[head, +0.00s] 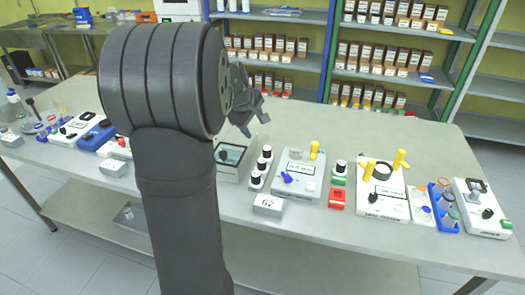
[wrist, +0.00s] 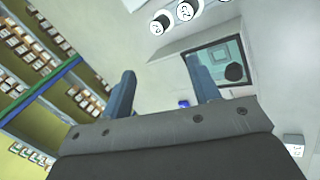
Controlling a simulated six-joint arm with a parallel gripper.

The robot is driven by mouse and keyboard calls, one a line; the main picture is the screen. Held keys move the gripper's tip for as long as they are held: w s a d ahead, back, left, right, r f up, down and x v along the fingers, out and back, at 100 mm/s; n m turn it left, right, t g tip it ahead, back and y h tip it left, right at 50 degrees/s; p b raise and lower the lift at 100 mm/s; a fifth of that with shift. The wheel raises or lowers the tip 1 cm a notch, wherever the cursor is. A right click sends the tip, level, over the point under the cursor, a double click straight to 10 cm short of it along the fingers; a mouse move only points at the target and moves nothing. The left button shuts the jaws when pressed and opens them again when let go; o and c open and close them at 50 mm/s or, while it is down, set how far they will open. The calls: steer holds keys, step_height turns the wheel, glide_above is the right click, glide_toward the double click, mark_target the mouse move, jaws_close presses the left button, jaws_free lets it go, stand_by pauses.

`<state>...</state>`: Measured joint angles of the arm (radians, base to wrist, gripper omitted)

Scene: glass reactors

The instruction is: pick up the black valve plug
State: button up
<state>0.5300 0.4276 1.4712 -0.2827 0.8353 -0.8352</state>
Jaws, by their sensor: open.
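The box (head: 228,172) also shows in the head view, partly behind my arm. My gripper (head: 254,123) is above and behind the box in the head view, with its blue fingers spread and nothing between them. In the wrist view my gripper (wrist: 160,72) is open, the right finger overlapping the box's near edge. Similar black knobs sit on several devices.
Black-capped vials (head: 262,163) stand right of the box, beside a numbered block (head: 268,204). Further right are a device with a blue lever (head: 298,180), a red block (head: 336,198) and a blue tube rack (head: 443,207). The bench's back strip (head: 330,130) is clear.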

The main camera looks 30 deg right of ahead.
steer(key=m, duration=0.4)
steer(key=m+y, duration=0.1)
steer(key=m, duration=1.1)
glide_toward(267, 149)
steer(key=x, duration=0.5)
steer(key=shift+w+a+f, duration=0.1)
steer(key=shift+a+f, duration=0.1)
steer(key=shift+a, duration=0.05)
steer(key=shift+d+x, duration=0.15)
steer(key=shift+x, duration=1.15)
steer(key=shift+d+x, duration=0.2)
steer(key=shift+x, duration=1.05)
steer(key=shift+r, duration=0.15)
steer(key=c, duration=1)
